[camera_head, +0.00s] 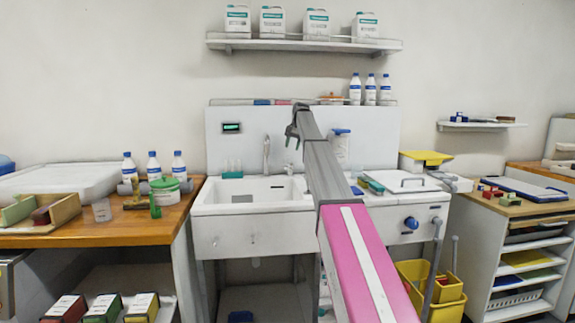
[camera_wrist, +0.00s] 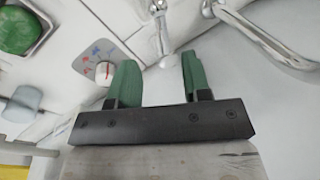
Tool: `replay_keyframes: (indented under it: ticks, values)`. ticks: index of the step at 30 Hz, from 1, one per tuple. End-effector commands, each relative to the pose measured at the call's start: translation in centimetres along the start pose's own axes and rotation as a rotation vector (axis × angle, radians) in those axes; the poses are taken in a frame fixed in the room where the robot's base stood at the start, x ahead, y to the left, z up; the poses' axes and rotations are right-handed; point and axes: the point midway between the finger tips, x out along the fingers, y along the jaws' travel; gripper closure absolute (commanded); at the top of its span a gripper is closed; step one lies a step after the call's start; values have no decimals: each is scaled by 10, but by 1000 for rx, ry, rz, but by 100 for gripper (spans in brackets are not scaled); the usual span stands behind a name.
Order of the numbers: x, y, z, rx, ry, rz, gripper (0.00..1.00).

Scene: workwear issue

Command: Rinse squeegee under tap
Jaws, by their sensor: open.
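The tap (camera_head: 266,155) stands at the back of the white sink (camera_head: 205,208), in front of the white backsplash. My gripper (camera_head: 292,140) is raised in front of the backsplash, to the right of the tap and higher than it. In the wrist view my gripper (camera_wrist: 157,65) has its two green fingers apart with nothing between them. Curved chrome metalwork (camera_wrist: 265,38) and a chrome fitting (camera_wrist: 160,30) show beyond the fingers. I cannot make out the squeegee for certain in either view; my arm hides part of the sink's right side.
A wooden counter (camera_head: 110,232) with bottles and a green-lidded tub (camera_head: 163,190) stands left. Right of the sink are a worktop with a blue knob (camera_head: 411,223) and a yellow bucket (camera_head: 448,290). A shelf (camera_head: 300,45) with several jugs hangs above.

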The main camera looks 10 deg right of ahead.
Motion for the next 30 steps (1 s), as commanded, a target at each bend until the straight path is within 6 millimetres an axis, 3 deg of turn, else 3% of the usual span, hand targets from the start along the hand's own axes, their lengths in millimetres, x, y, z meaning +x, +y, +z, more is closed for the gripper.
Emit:
replay_keyframes:
  ticks: [18, 28, 29, 30]
  values:
    - [93, 1, 0, 0, -1, 1, 56]
    - [99, 0, 0, 0, 1, 0, 56]
    - [99, 0, 0, 0, 1, 0, 59]
    - [99, 0, 0, 0, 1, 0, 72]
